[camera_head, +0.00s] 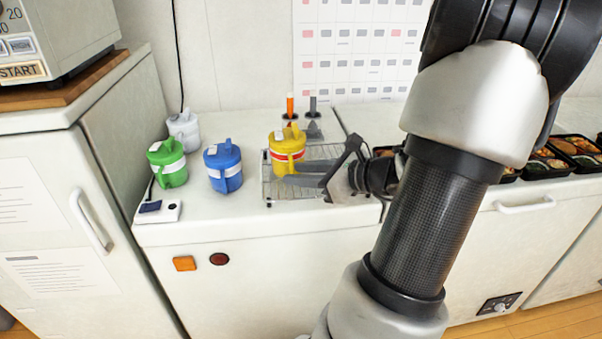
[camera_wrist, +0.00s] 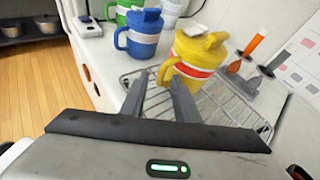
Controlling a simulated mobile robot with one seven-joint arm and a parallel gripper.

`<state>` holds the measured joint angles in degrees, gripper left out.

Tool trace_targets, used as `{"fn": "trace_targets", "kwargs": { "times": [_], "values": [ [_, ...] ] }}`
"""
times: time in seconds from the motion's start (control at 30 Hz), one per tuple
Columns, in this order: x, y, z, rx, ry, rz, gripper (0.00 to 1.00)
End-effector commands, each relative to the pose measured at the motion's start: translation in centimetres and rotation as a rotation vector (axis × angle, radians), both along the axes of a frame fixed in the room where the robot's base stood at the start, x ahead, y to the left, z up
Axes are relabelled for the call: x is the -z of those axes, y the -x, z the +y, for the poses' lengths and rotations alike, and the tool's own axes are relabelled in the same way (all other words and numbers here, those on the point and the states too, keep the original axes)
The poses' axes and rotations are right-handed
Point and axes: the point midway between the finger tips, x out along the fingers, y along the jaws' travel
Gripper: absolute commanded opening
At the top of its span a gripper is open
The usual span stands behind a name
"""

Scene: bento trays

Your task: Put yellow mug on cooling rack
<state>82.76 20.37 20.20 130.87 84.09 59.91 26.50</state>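The yellow mug (camera_head: 287,141) has a red and white band and a lid. It stands upright on the wire cooling rack (camera_head: 268,188), near the rack's left part in the head view. My gripper (camera_head: 290,173) is low over the rack, beside the mug. In the wrist view the mug (camera_wrist: 197,62) is just beyond the fingertips, with its handle toward them. The fingers (camera_wrist: 158,82) are apart with rack wires visible between them, and nothing is held. The right finger is very close to the mug; I cannot tell whether it touches.
A blue mug (camera_head: 223,168), a green mug (camera_head: 167,165) and a white mug (camera_head: 184,130) stand left of the rack. Orange- and grey-handled tools (camera_head: 290,106) stand behind it. Filled bento trays (camera_head: 562,165) are at the right. Counter in front of the blue mug is clear.

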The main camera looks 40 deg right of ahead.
Motion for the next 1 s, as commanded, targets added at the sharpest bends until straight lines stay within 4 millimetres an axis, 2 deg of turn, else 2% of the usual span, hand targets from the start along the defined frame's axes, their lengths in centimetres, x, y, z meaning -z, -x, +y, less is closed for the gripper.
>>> {"fn": "trace_targets", "kwargs": {
  "times": [0.17, 0.27, 0.7, 0.83, 1.0],
  "values": [
    [-0.5, 0.0, 0.0, 0.001, 0.0, 0.0, 0.28],
    [-0.8, 0.9, -0.3, 0.003, 0.002, 0.001, 0.28],
    [-4.1, 8.8, -2.5, 0.003, 0.001, 0.0, 0.28],
    [-4.6, 10.1, -2.9, 0.002, 0.001, 0.001, 0.28],
    [-4.8, 10.8, -3.0, 0.0, 0.0, 0.0, 0.28]
  ]
}}
